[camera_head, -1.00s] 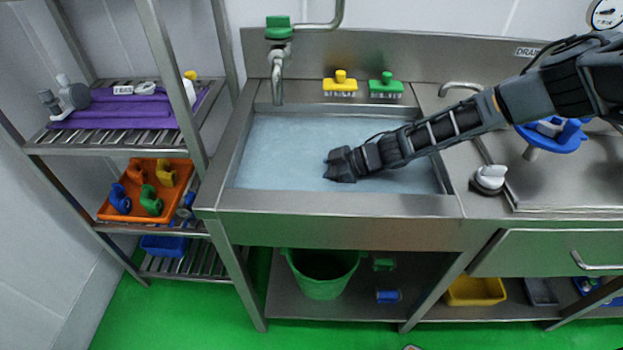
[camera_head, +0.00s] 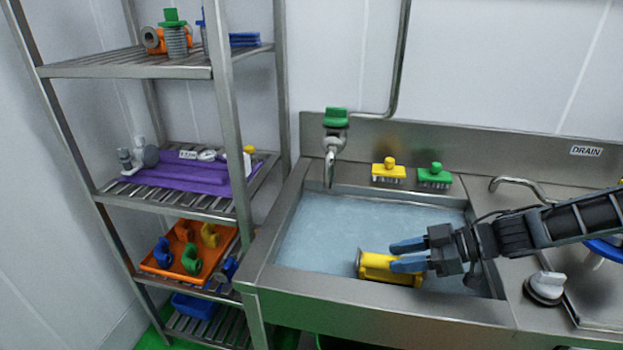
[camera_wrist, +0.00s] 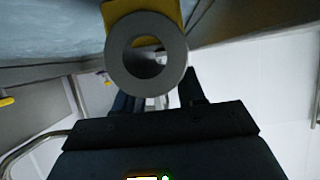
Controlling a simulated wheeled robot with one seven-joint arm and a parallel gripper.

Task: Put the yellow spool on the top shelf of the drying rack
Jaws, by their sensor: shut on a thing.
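The yellow spool (camera_head: 388,268) is held by my gripper (camera_head: 408,256) above the water of the sink (camera_head: 330,228). It lies roughly sideways, with a grey-rimmed flange at its left end. My gripper is shut on it, with blue fingertips on its upper and lower sides. In the wrist view the spool's round grey end (camera_wrist: 146,54) with its central hole faces the camera, and part of its yellow body shows behind. The drying rack stands at the left; its top shelf (camera_head: 130,66) holds several items at the back, and its front left part is bare.
On the top shelf stand a green-topped grey fitting (camera_head: 175,36), an orange piece and blue items. Lower shelves hold a purple tray (camera_head: 180,176) and an orange tray (camera_head: 165,262). A faucet (camera_head: 332,150) rises behind the sink. Yellow and green brushes (camera_head: 434,175) sit on the back ledge.

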